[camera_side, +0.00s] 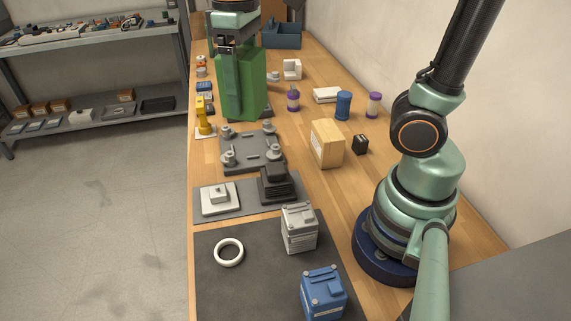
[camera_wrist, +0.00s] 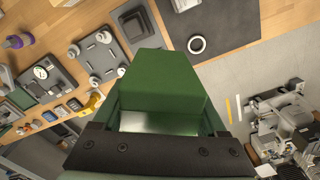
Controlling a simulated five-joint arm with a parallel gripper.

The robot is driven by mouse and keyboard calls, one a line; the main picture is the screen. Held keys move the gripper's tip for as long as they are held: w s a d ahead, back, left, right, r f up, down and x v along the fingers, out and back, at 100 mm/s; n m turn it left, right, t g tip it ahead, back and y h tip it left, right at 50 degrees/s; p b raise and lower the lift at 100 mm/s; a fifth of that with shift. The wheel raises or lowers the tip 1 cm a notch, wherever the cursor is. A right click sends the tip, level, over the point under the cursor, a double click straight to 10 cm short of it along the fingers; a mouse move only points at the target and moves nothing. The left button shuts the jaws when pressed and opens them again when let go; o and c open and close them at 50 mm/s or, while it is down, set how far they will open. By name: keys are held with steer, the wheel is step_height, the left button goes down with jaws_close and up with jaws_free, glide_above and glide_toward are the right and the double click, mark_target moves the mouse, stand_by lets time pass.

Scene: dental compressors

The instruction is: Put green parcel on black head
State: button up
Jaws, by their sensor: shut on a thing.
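The green parcel (camera_side: 240,88) is a tall green block held upright in my gripper (camera_side: 230,45) at the far part of the bench. My gripper is shut on it from above. In the wrist view the parcel (camera_wrist: 160,82) fills the middle and hides part of the bench. The black head (camera_side: 277,184) is a dark finned block with a stepped top, on a grey mat nearer the side camera. The parcel is well apart from it. Whether the parcel's bottom touches the bench is hard to tell.
A grey plate with several round posts (camera_side: 252,146) lies between parcel and black head. A pale stepped block (camera_side: 220,198) sits left of the head, a wooden box (camera_side: 327,144) to its right. Grey (camera_side: 299,228) and blue (camera_side: 323,293) compressors and a white ring (camera_side: 229,252) are nearer.

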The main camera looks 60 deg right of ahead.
steer(key=d+r+m, duration=0.2)
steer(key=d+m, duration=0.1)
steer(key=d, duration=0.5)
glide_toward(276, 168)
step_height(276, 168, down, 5)
steer(key=shift+f, duration=0.1)
steer(key=shift+f, duration=0.1)
steer(key=o, duration=1.4)
steer(key=shift+o, duration=0.2)
step_height(276, 168, up, 16)
steer(key=a+t, duration=0.1)
steer(key=t, duration=0.4)
steer(key=shift+s+t, duration=0.2)
steer(key=shift+t, duration=0.1)
